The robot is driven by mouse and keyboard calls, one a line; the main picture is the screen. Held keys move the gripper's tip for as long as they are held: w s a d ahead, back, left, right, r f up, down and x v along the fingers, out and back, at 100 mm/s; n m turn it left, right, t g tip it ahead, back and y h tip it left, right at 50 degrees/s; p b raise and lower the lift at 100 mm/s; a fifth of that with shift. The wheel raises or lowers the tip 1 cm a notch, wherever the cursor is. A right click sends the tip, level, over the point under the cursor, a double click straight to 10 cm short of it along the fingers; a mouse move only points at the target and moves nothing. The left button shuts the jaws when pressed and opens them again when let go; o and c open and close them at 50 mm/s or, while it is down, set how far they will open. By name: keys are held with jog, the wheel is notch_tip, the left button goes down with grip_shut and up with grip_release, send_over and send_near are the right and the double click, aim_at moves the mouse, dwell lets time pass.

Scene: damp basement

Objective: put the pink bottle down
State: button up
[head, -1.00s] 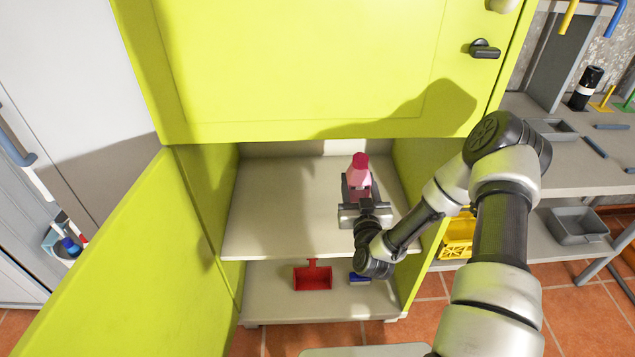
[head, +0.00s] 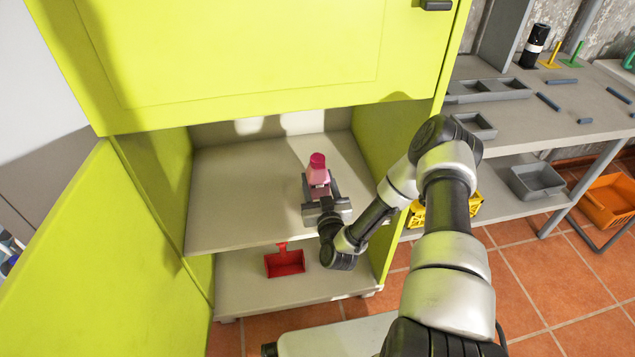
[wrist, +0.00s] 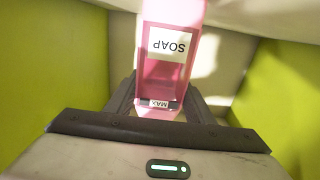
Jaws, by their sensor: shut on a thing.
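The pink bottle (head: 318,172) has a darker pink cap and is inside the lower part of the green cabinet, over the upper shelf (head: 240,200). In the wrist view the bottle (wrist: 165,82) shows a white "SOAP" label, upside down in the picture. My gripper (head: 320,188) is shut on the bottle, with a finger on each side of it; the fingers also show in the wrist view (wrist: 158,100). The bottle looks about upright. I cannot tell whether its base touches the shelf, as the gripper hides it.
The cabinet's open door (head: 75,260) stands at the left. A red dustpan (head: 285,263) lies on the lower shelf. The upper shelf has free room left of the bottle. A grey workbench (head: 560,115) stands right, with a yellow crate (head: 465,208) and grey bin (head: 537,181) below.

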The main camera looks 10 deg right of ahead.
jog(key=shift+r, duration=0.15)
jog(key=o, duration=1.3)
jog(key=shift+f, duration=0.2)
jog(key=shift+c, duration=0.2)
jog(key=shift+r, duration=0.25)
jog(key=s+p, duration=0.2)
jog(key=s, duration=1)
jog(key=shift+p, duration=0.35)
